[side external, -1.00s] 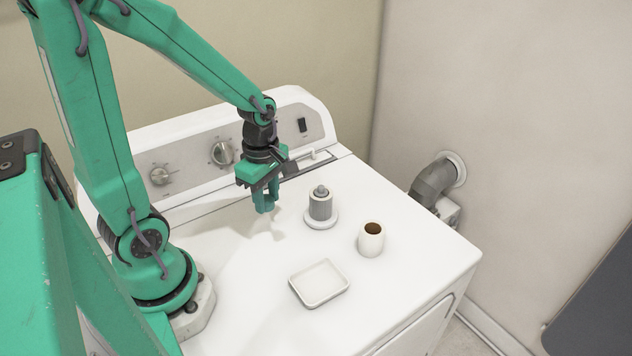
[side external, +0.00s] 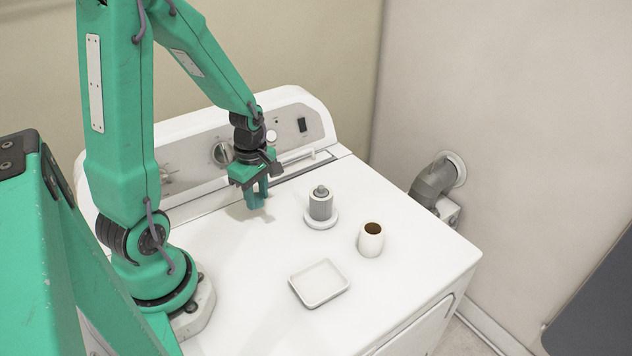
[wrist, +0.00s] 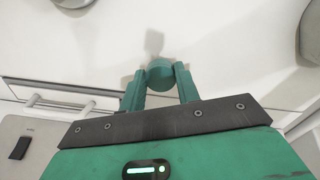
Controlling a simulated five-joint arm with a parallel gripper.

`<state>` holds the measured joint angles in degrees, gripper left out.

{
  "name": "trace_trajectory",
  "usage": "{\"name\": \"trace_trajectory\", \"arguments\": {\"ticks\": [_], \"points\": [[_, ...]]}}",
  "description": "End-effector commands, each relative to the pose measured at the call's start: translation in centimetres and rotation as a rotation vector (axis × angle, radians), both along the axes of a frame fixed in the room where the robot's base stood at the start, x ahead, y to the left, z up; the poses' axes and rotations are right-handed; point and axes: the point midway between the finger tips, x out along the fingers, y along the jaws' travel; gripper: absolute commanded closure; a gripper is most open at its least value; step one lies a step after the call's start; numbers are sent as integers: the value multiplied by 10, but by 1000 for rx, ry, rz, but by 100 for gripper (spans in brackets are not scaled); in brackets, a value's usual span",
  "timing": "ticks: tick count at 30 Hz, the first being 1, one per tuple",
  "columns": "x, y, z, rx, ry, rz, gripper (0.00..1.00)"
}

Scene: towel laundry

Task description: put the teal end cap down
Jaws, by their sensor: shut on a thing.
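The teal end cap (wrist: 160,72) is a short round piece between the two teal fingertips of my gripper (wrist: 161,80) in the wrist view. My gripper is shut on it. In the side view my gripper (side external: 256,194) points down over the back part of the white appliance top (side external: 262,255), in front of the control panel. There the cap can hardly be told from the teal fingers. A shadow beyond the cap in the wrist view suggests that it is held above the surface; the exact gap cannot be told.
A grey cylinder on a round white base (side external: 320,205) stands right of my gripper. A white cup with a brown inside (side external: 371,240) and a shallow white square dish (side external: 319,284) are nearer the front. The control panel (side external: 290,125) rises behind. The top left of the dish is clear.

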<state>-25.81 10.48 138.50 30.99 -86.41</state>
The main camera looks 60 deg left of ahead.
Motion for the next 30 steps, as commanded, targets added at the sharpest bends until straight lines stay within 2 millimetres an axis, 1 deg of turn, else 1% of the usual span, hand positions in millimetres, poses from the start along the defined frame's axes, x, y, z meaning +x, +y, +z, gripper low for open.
{"name": "trace_trajectory", "arguments": {"ticks": [6,11,26,27,29,30], "points": [[-1,-1,-21,-2,4,0,89],[-1,-1,-32,-1,2,0,89],[0,0,-37,0,1,0,89],[0,0,-37,0,0,0,66],[0,0,-37,0,0,0,55],[0,0,-37,0,0,0,47]]}}
